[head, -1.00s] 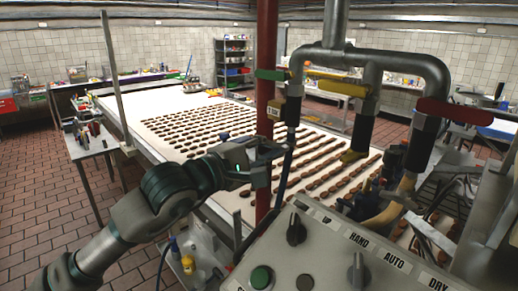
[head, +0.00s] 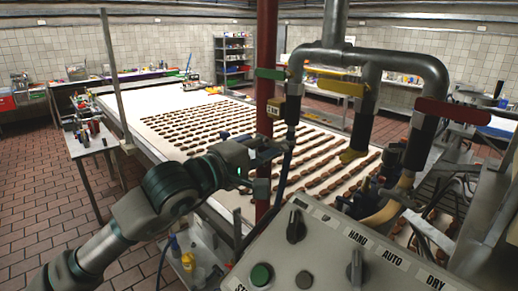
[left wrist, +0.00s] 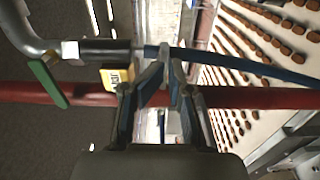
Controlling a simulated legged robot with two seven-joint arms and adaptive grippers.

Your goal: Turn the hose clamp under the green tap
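The green tap handle (head: 271,73) is on the left branch of the grey pipe; it also shows in the left wrist view (left wrist: 48,83). A black pipe end with a yellow tag (head: 277,107) hangs below it, and a blue hose (left wrist: 240,62) leaves that end. A small grey piece (left wrist: 162,52), apparently the hose clamp, sits around the hose near the pipe end. My left gripper (head: 274,168) is beside the hose, below the tag. In the left wrist view its fingers (left wrist: 163,82) are apart, with the grey piece near or between their tips; contact is unclear. My right gripper is not visible.
A red post (head: 266,40) stands close behind my left gripper. A control panel (head: 325,245) with knobs is below right. Yellow (head: 335,87) and red (head: 455,111) taps are on the right. A conveyor (head: 165,104) with rows of biscuits lies behind.

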